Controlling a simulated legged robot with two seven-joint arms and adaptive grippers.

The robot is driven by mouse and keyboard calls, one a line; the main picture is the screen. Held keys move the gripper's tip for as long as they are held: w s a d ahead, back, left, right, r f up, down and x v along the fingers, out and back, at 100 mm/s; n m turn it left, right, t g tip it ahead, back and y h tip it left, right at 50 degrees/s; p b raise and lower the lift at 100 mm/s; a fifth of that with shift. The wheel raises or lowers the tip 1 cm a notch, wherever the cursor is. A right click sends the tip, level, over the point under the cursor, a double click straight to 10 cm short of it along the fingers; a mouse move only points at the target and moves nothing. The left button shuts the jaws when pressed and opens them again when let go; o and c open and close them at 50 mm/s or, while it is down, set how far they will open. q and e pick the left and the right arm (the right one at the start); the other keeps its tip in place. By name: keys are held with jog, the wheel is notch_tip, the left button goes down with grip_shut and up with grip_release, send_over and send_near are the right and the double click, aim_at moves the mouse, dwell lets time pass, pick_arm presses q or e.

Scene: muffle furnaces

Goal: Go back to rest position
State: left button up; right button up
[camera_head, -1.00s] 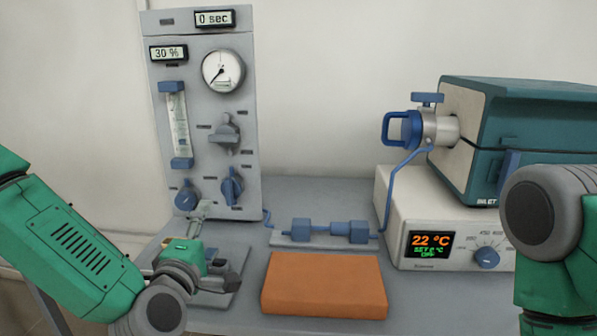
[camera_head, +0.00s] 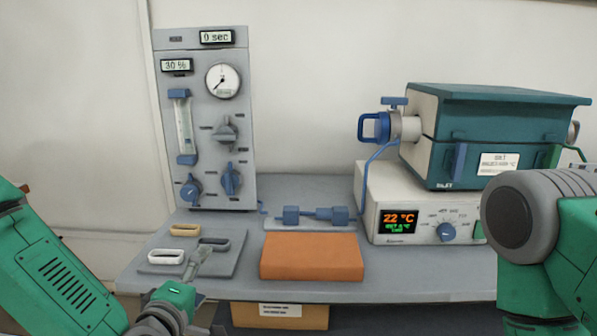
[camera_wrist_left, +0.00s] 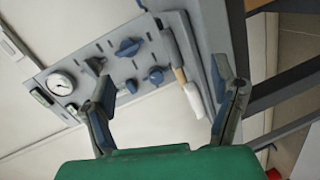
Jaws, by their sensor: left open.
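My left gripper (camera_head: 203,253) reaches in low at the left of the head view, in front of the grey plate (camera_head: 222,266). Its jaws are open with nothing between them in the left wrist view (camera_wrist_left: 165,85). In the head view its fingertips overlap the plate; I cannot tell how far apart they are. Of my right arm only a large grey joint and green links show at the right edge; its gripper is out of view.
The plate carries a white handle (camera_head: 166,257), a tan one (camera_head: 185,230) and a dark one (camera_head: 214,244). An orange block (camera_head: 312,257) lies on the table. Behind stand the grey gas panel (camera_head: 207,150) and the teal furnace (camera_head: 490,120). A box (camera_head: 275,316) sits below the table.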

pick_arm(q)
jog(key=s+a+f+m+g+p, duration=0.1)
jog(key=s+f+m+g+p, duration=0.2)
jog(key=s+f+m+g, duration=0.95)
jog(key=s+a+f+m+g, duration=0.1)
jog(key=s+a+f, duration=0.1)
jog(key=s, duration=0.5)
jog(key=s+a+f+y+p, duration=0.1)
jog(key=s+a+f, duration=0.2)
jog(key=s, duration=0.4)
jog(key=s+a+f+m+g+y, duration=0.1)
jog(key=s+a+f, duration=0.2)
jog(key=s, duration=0.4)
jog(key=shift+s+a+f+m+g, duration=0.25)
jog(key=shift+f+m+g, duration=0.1)
jog(key=shift+f, duration=0.35)
